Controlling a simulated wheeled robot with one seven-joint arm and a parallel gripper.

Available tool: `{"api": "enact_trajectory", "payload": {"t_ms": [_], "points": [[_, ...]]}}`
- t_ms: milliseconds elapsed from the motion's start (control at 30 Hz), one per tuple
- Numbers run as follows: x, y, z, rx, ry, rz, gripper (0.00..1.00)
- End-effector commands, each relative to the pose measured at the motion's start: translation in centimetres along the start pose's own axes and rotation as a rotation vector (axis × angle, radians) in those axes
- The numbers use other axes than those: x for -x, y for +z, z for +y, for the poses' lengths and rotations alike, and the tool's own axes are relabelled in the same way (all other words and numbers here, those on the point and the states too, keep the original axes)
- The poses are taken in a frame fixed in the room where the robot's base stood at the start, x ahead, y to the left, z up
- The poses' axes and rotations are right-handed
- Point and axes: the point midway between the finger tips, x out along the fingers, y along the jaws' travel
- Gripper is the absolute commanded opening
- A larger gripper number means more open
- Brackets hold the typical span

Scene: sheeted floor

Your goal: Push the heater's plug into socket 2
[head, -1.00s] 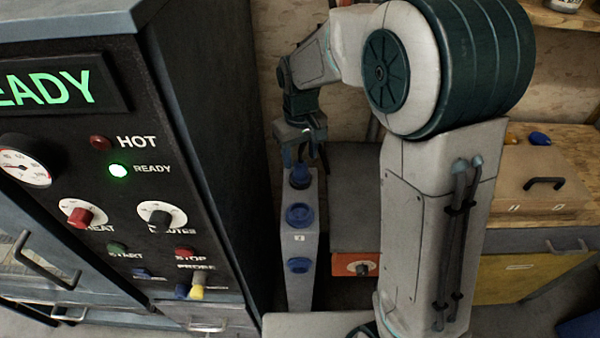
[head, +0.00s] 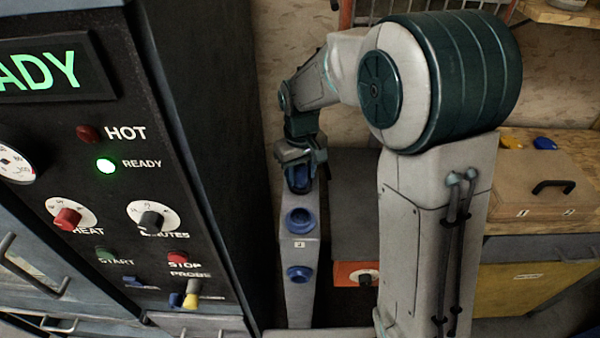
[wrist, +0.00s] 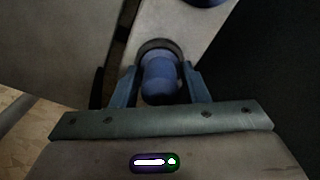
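The blue plug (wrist: 160,80) sits between the two fingers of my gripper (wrist: 161,85) in the wrist view. In the head view my gripper (head: 301,172) is over the top of the grey post (head: 297,312), covering most of the plug. Below it on the post are a blue socket (head: 300,220) in the middle and a lower blue socket (head: 299,273). A small label between them is too blurred to read.
The dark oven panel (head: 110,160) with a lit READY lamp stands close on the left. A grey box with an orange front (head: 350,274) stands right of the post. Further right is a wooden bench (head: 560,165) with a brown case (head: 530,188).

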Motion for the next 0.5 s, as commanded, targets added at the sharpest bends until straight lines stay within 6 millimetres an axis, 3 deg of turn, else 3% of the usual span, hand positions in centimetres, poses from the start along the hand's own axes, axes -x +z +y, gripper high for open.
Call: {"api": "enact_trajectory", "payload": {"t_ms": [500], "points": [[1.9,0.0,0.0,0.000,0.000,0.001,0.15]]}}
